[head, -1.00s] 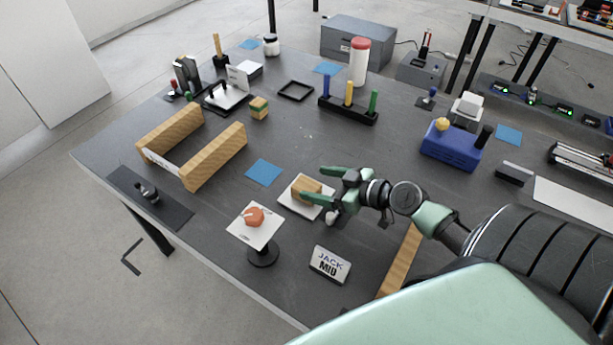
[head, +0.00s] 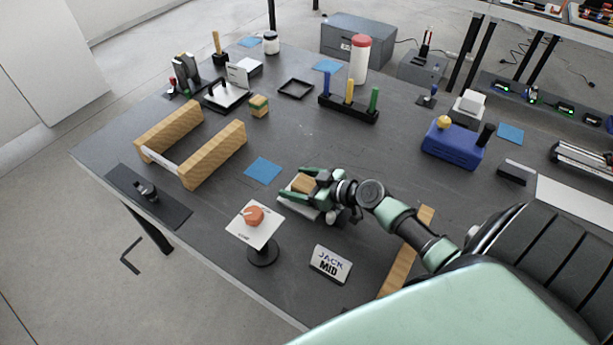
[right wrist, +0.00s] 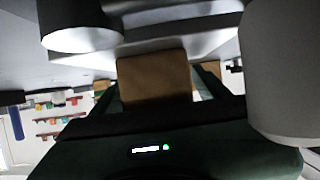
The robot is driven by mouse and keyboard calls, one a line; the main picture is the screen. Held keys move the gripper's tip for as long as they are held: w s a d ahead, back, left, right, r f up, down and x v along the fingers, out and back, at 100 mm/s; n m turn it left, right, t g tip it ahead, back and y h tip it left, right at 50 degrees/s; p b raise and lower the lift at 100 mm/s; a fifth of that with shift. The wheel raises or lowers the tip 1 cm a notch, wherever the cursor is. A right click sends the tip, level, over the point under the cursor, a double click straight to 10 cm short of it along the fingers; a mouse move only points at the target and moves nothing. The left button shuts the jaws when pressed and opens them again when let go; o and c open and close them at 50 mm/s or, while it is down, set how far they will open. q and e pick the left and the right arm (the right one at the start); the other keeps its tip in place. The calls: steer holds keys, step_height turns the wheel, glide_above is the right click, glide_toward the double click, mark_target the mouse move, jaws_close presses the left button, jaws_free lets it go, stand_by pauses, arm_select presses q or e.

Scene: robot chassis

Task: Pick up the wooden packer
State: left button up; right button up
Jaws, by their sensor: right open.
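The wooden packer (head: 303,183) is a small tan block on a white plate (head: 290,196) near the middle front of the table. My right gripper (head: 307,186) is low over the plate, with its green fingers on either side of the packer. The gripper is open. In the right wrist view the packer (right wrist: 153,78) fills the middle, between the dark fingers; contact with them cannot be made out. Part of the packer is hidden by the fingers in the head view. My left gripper is not in view.
An orange knob on a white stand (head: 240,230) is close at the front left. A "JACK MID" sign (head: 330,264) stands in front. A blue square (head: 263,171) lies left of the plate. A long wooden beam (head: 405,258) lies under my right arm.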

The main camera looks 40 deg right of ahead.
steer(key=c, duration=1.5)
